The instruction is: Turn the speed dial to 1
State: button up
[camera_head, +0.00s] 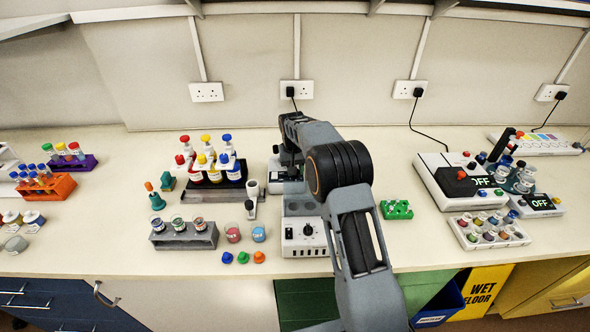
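A white device (318,241) stands at the front edge of the bench in the middle. Its front panel carries a small black round dial (307,229), with smaller controls beside it. The dial's setting is too small to read. My arm reaches up from the bottom, passes just right of this device and bends back over its rear part. The end of my arm is near the back of the device, behind the dial. My gripper's fingers cannot be made out there, so their opening and any contact are unclear. The dial's front is unobstructed in this view.
Left of the device are coloured stoppers (243,257), small jars (233,233) and a grey rack (184,236). Dropper bottles (207,162) stand behind. Bare bench lies between.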

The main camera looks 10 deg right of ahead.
jog(key=o, duration=0.9)
jog(key=r, duration=1.3)
jog(key=shift+a+r, duration=0.35)
jog(key=shift+r, duration=0.05)
